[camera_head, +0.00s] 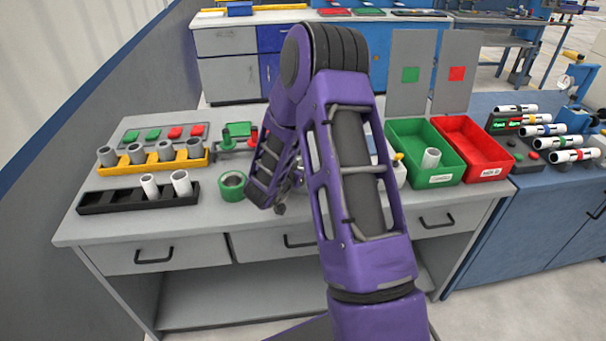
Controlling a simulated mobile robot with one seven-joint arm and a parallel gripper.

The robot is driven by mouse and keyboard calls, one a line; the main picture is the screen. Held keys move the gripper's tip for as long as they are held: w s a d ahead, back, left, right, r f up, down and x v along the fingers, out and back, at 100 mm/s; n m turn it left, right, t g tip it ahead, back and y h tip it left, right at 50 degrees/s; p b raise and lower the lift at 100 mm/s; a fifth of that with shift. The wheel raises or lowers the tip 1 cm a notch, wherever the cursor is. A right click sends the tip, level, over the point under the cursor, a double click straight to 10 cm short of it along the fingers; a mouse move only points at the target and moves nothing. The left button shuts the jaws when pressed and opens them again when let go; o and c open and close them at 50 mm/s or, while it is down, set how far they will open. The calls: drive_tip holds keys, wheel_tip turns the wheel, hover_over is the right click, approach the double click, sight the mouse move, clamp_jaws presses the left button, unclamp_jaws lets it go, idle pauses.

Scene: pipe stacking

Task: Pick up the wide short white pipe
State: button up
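Two white pipes stand upright at the right part of the black tray (97,204), at the left front of the grey table. The left one (149,187) looks narrower; the right one (181,184) looks wider. Another short white pipe (431,160) stands in the green bin (403,134); its full height is hidden by the bin. My gripper (280,208) is near the middle of the table, right of the black tray and apart from these pipes. It is mostly hidden by my purple arm, so its fingers cannot be made out.
A green ring-like roll (232,187) lies between the black tray and my arm. A yellow rack (133,168) with several grey pipes stands behind the tray. A red bin (482,160) is beside the green one. Banded white pipes (574,155) lie on the blue bench at right.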

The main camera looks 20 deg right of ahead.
drive_tip(key=c, duration=1.4)
clamp_jaws()
drive_tip(key=shift+r, duration=0.1)
